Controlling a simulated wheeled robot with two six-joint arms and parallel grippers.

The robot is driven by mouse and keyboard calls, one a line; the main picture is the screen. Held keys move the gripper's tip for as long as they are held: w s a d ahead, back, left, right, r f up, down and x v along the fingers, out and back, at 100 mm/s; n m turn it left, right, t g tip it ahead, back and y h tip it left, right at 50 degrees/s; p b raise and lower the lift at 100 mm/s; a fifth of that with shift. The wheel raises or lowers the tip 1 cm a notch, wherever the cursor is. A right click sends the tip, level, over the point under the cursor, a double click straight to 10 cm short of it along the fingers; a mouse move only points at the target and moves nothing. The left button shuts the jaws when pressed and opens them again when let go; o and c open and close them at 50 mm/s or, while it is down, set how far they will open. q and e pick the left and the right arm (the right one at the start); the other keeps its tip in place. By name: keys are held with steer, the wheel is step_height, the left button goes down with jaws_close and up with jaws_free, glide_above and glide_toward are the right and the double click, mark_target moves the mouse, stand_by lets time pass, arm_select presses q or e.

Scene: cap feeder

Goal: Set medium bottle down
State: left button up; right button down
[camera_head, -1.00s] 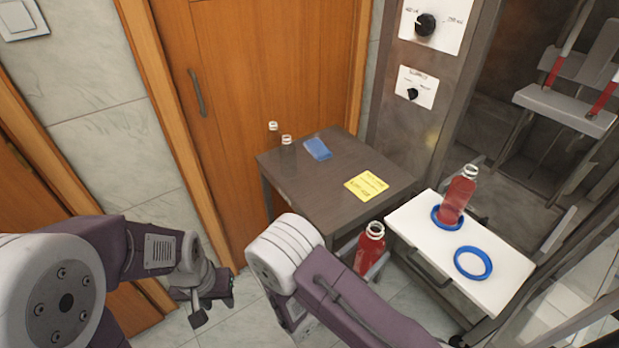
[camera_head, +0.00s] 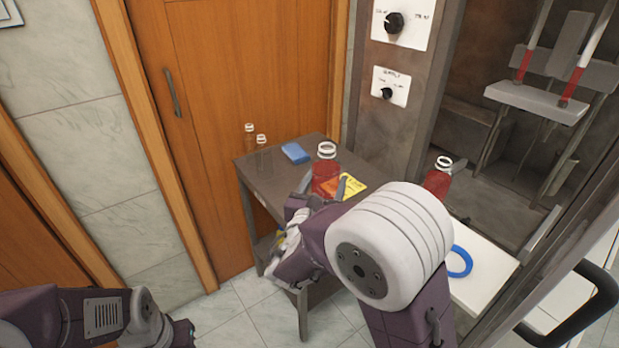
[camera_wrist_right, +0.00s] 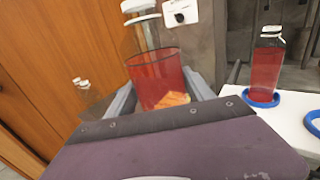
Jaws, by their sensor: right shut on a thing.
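The medium bottle (camera_head: 325,172), part-filled with red liquid and clear at the neck, is held by my right gripper (camera_head: 322,187). In the right wrist view the bottle (camera_wrist_right: 155,72) stands between the two grey fingers, slightly tilted in the picture. My left arm is at the bottom left of the head view; its fingers are not clearly visible.
Two small clear bottles (camera_head: 262,150) and a blue block (camera_head: 295,152) are at the table's back left. Another red bottle (camera_wrist_right: 266,65) stands in a blue ring on the white shelf (camera_head: 482,290) to the right. An empty blue ring (camera_head: 460,262) lies beside it.

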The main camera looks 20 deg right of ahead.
mark_target(331, 169)
steer(key=shift+n+t+y, duration=0.4)
steer(key=shift+y, duration=0.1)
steer(key=r, duration=0.2)
steer(key=d+r, duration=0.1)
steer(key=r, duration=0.1)
steer(key=shift+s+b, duration=0.2)
steer(key=shift+b, duration=0.1)
steer(key=w+a+f+b, duration=0.3)
steer(key=w+f, duration=0.8)
steer(key=shift+w+b, duration=0.2)
steer(key=shift+b, duration=0.2)
steer(key=shift+f, duration=0.15)
steer(key=c, duration=0.8)
jaws_free()
steer(key=shift+d+f, duration=0.1)
steer(key=shift+f, duration=0.1)
steer(key=o, duration=0.4)
steer(key=shift+r, duration=0.1)
